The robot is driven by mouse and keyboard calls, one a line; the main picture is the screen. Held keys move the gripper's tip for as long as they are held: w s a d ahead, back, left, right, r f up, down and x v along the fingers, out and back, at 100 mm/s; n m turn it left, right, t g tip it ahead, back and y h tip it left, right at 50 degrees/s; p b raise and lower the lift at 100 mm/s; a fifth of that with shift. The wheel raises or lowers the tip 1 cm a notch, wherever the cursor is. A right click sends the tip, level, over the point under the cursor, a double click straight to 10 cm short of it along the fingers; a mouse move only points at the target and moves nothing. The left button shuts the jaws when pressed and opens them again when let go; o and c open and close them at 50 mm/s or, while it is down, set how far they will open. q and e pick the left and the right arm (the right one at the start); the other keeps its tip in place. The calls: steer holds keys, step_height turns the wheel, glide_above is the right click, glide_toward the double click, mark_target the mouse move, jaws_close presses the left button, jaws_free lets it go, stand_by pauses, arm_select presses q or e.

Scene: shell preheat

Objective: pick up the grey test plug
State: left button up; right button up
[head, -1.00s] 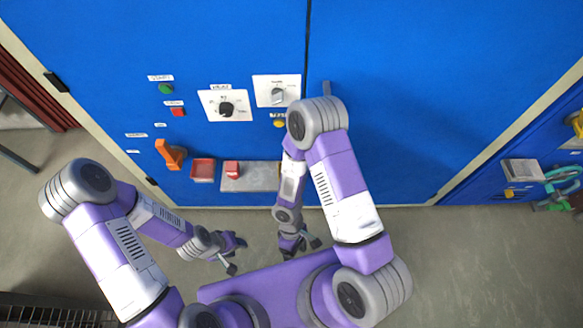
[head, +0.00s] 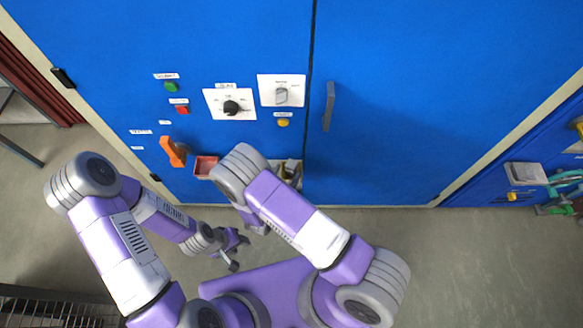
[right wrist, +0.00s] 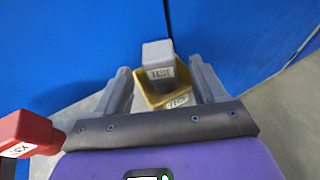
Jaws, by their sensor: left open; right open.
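My right gripper (right wrist: 160,76) is open, with one finger on each side of the plug and holder. A gap shows on both sides; the plug's depth between the fingers is hard to tell. In the head view my right arm hides most of this spot. My left gripper (head: 238,254) is open and empty, low in front of the cabinet, away from the plug.
A red labelled block (right wrist: 28,133) is close at the left in the right wrist view. The blue cabinet (head: 400,110) carries knobs, buttons, an orange lever (head: 174,151) and a red tray (head: 205,166).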

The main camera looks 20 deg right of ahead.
mark_target(289, 169)
steer(key=b+x, duration=0.1)
steer(key=x, duration=0.3)
steer(key=shift+w+d, duration=0.25)
steer(key=c, duration=1.2)
steer(key=shift+o, duration=0.2)
steer(key=shift+r, duration=0.1)
